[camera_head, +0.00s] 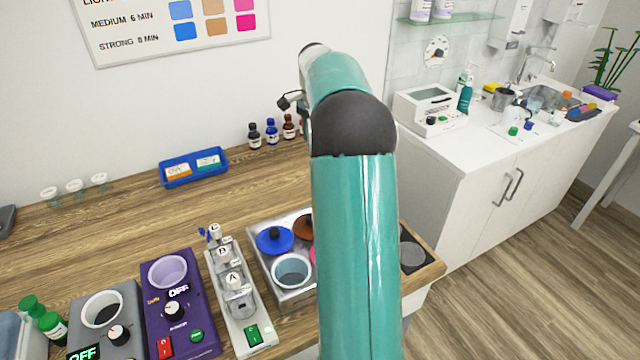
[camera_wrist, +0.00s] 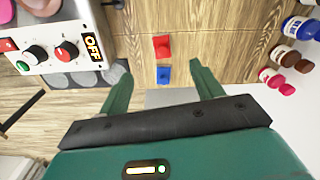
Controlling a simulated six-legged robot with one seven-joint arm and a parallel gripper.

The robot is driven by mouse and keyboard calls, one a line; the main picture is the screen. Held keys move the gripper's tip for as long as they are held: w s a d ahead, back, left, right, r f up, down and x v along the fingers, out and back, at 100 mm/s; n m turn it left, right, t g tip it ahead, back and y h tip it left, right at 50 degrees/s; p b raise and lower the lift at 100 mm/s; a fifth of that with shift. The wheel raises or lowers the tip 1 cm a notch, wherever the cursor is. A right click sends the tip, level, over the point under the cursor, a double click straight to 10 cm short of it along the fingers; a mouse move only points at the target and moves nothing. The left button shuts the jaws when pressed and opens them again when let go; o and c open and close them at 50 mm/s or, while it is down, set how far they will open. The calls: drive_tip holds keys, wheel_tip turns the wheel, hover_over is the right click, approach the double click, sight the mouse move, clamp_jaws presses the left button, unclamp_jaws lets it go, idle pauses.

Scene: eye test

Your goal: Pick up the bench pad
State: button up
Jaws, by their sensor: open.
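I cannot tell for sure which thing is the bench pad. In the wrist view a flat, plain grey patch (camera_wrist: 170,98) lies between my fingers, partly hidden by the gripper's dark bar. Just past the fingertips, a small blue piece (camera_wrist: 163,75) and a small red piece (camera_wrist: 161,46) lie on the wooden bench (camera_wrist: 225,40). In the head view my teal arm hides the gripper and part of the bench (camera_head: 110,225).
A control box with knobs and an OFF display (camera_wrist: 60,38) stands left of my gripper in the wrist view, and several bottles (camera_wrist: 285,55) stand right. In the head view, a blue tray (camera_head: 194,180) lies toward the wall, and a metal pot unit (camera_head: 290,300) stands beside my arm.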

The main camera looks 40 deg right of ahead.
drive_tip(key=shift+m, duration=0.5)
drive_tip(key=f, duration=0.3)
drive_tip(key=d+f, duration=0.1)
drive_tip(key=f, duration=0.2)
drive_tip(key=d+f, duration=0.1)
drive_tip(key=f, duration=0.2)
drive_tip(key=shift+s+d, duration=0.2)
drive_tip(key=shift+d, duration=0.05)
drive_tip(key=shift+w+f, duration=0.15)
drive_tip(key=shift+f, duration=1.45)
drive_tip(key=shift+w+f, duration=0.1)
drive_tip(key=shift+f, duration=1.45)
drive_tip(key=shift+c, duration=0.4)
drive_tip(key=c, duration=1)
